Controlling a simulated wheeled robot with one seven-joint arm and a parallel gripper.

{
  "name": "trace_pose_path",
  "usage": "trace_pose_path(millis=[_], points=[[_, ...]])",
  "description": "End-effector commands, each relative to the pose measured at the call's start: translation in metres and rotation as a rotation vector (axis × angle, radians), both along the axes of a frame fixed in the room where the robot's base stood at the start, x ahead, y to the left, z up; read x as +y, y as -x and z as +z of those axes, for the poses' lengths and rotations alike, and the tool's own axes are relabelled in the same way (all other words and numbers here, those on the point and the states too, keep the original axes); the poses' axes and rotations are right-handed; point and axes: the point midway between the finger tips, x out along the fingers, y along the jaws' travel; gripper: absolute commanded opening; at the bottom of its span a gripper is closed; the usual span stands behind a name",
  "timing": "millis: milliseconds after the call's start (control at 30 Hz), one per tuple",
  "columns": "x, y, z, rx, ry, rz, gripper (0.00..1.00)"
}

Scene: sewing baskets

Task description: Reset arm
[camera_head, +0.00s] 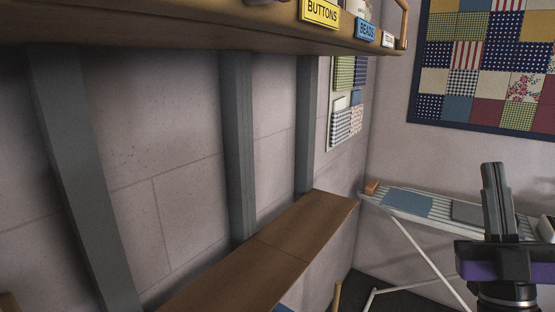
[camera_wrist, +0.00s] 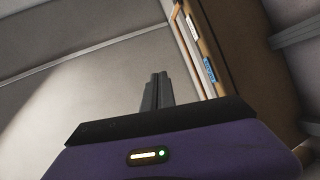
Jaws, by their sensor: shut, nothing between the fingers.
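My gripper (camera_head: 497,200) is at the right of the head view, pointing up with its two grey fingers together. It is shut and empty. The fingers also show in the wrist view (camera_wrist: 157,92), above the dark and purple gripper body. The gripper stands in front of the ironing board as the head camera sees it, and nothing is seen touching it.
An upper wooden shelf (camera_head: 190,22) has labelled bins on its edge, "BUTTONS" (camera_head: 320,12) and "BEADS" (camera_head: 367,28). A lower wooden shelf (camera_head: 285,245) is bare where seen. An ironing board (camera_head: 375,196) stands at the right. A patchwork quilt (camera_head: 490,60) hangs behind.

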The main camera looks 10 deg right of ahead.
Motion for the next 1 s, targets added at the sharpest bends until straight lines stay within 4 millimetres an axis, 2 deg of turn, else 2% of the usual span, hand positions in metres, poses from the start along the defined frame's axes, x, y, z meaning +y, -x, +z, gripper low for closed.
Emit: trace_pose_path(millis=[33, 100, 267, 500, 667, 800, 1000], points=[[0.006, 0.004, -0.025, 0.043, -0.053, 0.023, 0.0], [0.013, 0.009, -0.054, 0.098, -0.117, 0.05, 0.0], [0.032, 0.028, -0.117, 0.229, -0.251, 0.109, 0.0], [0.066, 0.072, -0.202, 0.44, -0.419, 0.184, 0.0], [0.089, 0.11, -0.251, 0.592, -0.507, 0.223, 0.0], [0.108, 0.148, -0.286, 0.73, -0.563, 0.251, 0.0], [0.131, 0.209, -0.327, 0.933, -0.605, 0.282, 0.0]])
